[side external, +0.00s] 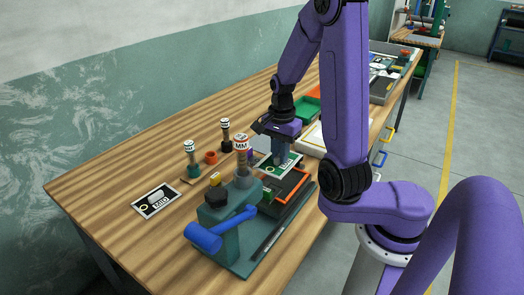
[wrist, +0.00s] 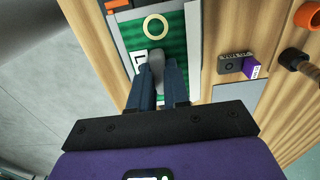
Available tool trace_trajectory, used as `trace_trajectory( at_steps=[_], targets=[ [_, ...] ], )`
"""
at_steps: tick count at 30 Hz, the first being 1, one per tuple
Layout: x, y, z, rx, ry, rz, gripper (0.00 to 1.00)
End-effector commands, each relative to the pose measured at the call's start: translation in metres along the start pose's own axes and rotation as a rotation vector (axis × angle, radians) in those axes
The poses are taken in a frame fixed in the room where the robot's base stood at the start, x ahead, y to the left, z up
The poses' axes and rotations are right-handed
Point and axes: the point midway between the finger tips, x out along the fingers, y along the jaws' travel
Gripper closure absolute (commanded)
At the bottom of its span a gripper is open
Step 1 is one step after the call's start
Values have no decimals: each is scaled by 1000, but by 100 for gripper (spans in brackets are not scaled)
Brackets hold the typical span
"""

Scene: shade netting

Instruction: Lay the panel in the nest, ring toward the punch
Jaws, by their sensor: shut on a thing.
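The panel (wrist: 172,22) is green with a pale edge, a cream ring and a white label. It also shows in the side view (side external: 292,168). My gripper (wrist: 158,78) is shut on its grey grip block, and the ring lies beyond the fingers, at the end toward the punch. The punch (side external: 218,226) is a teal press with a blue lever at the bench front. A dark, orange-edged bed (side external: 293,190), apparently the nest, lies beside it. The panel appears at or just over the bed's far part; I cannot tell whether they touch.
A black panel (side external: 146,209) with a ring and grey block lies on the bench at left. Two labelled stamps (side external: 190,160) (side external: 226,134) and an orange cup (side external: 211,157) stand behind the punch. A small purple box (wrist: 231,68) sits beside the panel. Bare wood lies at left.

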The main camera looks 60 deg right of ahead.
Motion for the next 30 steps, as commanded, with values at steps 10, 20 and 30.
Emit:
trace_trajectory(
  at_steps=[10, 20, 30],
  targets=[
    [0, 10, -3, 3, 1, -1, 100],
    [2, 10, -3, 3, 0, 0, 100],
    [29, 10, -2, 3, -2, 3, 100]
  ],
)
